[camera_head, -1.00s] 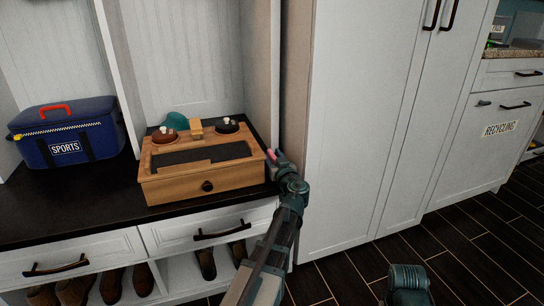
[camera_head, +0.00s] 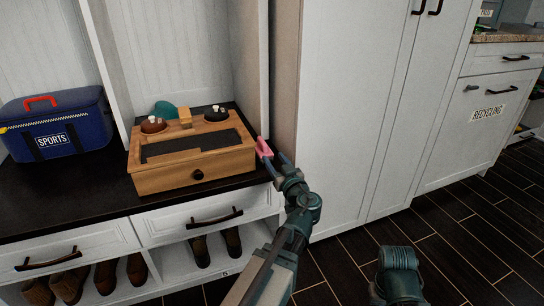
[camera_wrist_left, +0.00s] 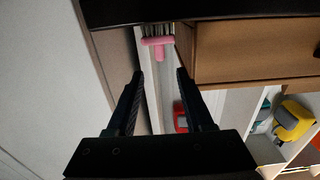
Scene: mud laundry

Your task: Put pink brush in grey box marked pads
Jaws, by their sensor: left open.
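The pink brush (camera_head: 264,147) is at the right end of the dark bench top, beside the wooden valet box. In the left wrist view the brush (camera_wrist_left: 158,47), with pale bristles, lies ahead of the fingertips. My left gripper (camera_head: 273,163) is open, pointing at the brush; in the left wrist view its open fingers (camera_wrist_left: 158,76) have a clear gap, with nothing held between them. A greyish box (camera_head: 487,14) with a small label is partly in view on the far right counter; I cannot read the label. My right gripper is not in view.
The wooden valet box (camera_head: 190,160) stands left of the brush. A blue SPORTS bag (camera_head: 55,125) is farther left. A tall white cabinet (camera_head: 345,120) stands close to the right of my left gripper. Dark tiled floor (camera_head: 460,240) is clear toward the RECYCLING drawer (camera_head: 488,113).

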